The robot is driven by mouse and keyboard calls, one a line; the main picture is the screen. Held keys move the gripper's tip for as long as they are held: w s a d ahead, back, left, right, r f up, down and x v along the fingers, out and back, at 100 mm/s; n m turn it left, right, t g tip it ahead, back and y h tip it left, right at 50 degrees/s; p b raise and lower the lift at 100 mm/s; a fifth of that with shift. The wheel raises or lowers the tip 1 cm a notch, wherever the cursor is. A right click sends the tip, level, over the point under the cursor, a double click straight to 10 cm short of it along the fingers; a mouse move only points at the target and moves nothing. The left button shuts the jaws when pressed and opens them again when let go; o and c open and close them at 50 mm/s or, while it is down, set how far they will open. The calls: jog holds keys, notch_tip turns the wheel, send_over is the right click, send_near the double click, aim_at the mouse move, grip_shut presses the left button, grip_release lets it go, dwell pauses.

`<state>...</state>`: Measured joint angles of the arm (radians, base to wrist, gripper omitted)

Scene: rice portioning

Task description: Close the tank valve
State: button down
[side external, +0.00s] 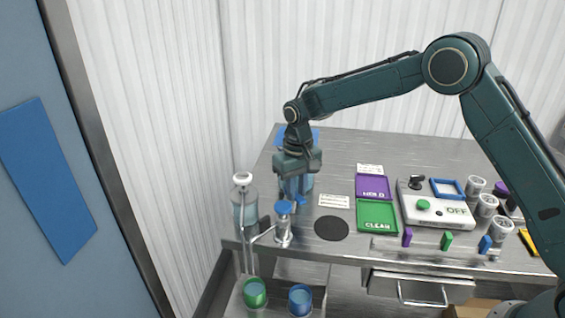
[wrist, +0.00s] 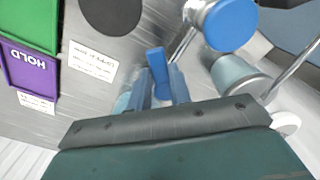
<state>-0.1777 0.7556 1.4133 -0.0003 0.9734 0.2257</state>
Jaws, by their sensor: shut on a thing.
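My gripper (side external: 297,192) points down at the left part of the steel table. In the wrist view my gripper (wrist: 161,85) has its fingers shut on a blue valve lever (wrist: 156,60), whose end sticks out beyond the fingertips. The lever also shows as a small blue piece in the side view (side external: 301,201). The tank is mostly hidden behind my gripper; a blue top (side external: 312,134) shows behind the wrist. How far the valve is turned cannot be made out.
A blue-capped dispenser (side external: 283,226) and a clear cylinder with a white top (side external: 243,207) stand close by at the table's front left. A black disc (side external: 331,228), a green CLEAN tray (side external: 377,214) and a purple HOLD tray (side external: 372,186) lie to the right. Green (side external: 254,292) and blue (side external: 300,299) cups sit below.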

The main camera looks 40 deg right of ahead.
jog(key=n, duration=0.2)
jog(key=d+n, duration=0.1)
jog(key=n, duration=0.2)
jog(key=shift+w+d+r+n, duration=0.1)
jog(key=shift+w+d+n, duration=0.1)
jog(key=shift+d+n, duration=0.1)
jog(key=shift+w+d+n, duration=0.15)
jog(key=shift+d+n, duration=0.05)
jog(key=shift+n, duration=0.8)
jog(key=shift+w+d+n, duration=0.15)
jog(key=shift+n, duration=0.85)
jog(key=c, duration=1.3)
grip_release()
